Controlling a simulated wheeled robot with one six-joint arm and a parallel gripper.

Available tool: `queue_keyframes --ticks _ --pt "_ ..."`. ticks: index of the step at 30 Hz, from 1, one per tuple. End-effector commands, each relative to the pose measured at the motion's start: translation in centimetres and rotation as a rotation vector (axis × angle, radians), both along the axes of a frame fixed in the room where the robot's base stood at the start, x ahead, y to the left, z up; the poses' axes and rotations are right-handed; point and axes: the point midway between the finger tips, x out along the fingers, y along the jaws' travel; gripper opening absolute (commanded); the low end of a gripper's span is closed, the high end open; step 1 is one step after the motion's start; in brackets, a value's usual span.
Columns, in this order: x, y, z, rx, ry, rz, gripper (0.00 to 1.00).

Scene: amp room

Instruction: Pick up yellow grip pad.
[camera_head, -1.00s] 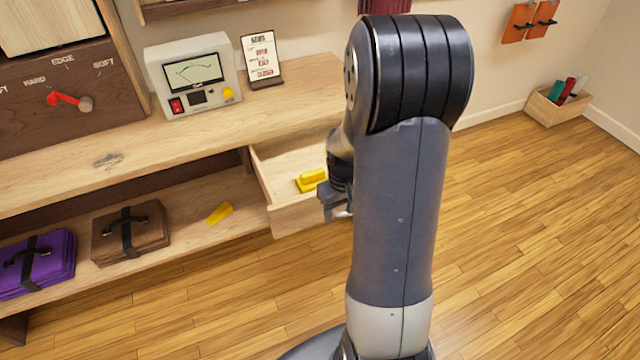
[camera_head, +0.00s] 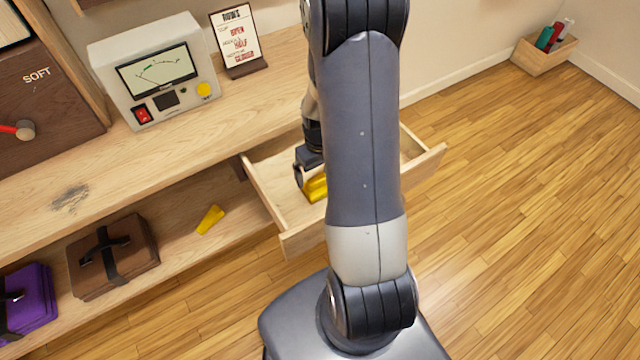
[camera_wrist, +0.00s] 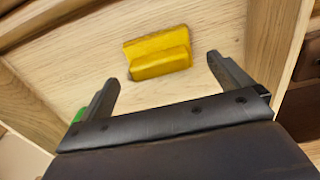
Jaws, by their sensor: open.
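The yellow grip pad (camera_wrist: 158,53) lies on the bottom of the open drawer (camera_wrist: 75,72). It is a flat yellow plate with a raised bar along it. In the head view the pad (camera_head: 315,188) shows only in part, since my arm hides the rest. My gripper (camera_wrist: 165,78) is open and empty in the wrist view. The pad is beyond the fingertips, roughly centred between them, and no finger appears to touch it. In the head view my gripper (camera_head: 302,172) is at the drawer, beside the pad.
The drawer's walls (camera_head: 268,205) stand around the pad. A yellow wedge (camera_head: 210,219) lies on the lower shelf, left of the drawer, near a brown strapped bundle (camera_head: 112,255). A meter box (camera_head: 155,70) and a sign (camera_head: 237,40) stand on the bench above.

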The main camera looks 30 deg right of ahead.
Motion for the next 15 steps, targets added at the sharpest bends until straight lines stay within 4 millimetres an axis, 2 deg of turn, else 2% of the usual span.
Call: queue_keyframes --ticks 9,15 --pt "0.3 -0.2 -3.9 0.001 0.003 0.0 0.98" --pt "0.4 -0.2 -4.4 0.0 0.0 0.0 0.98"
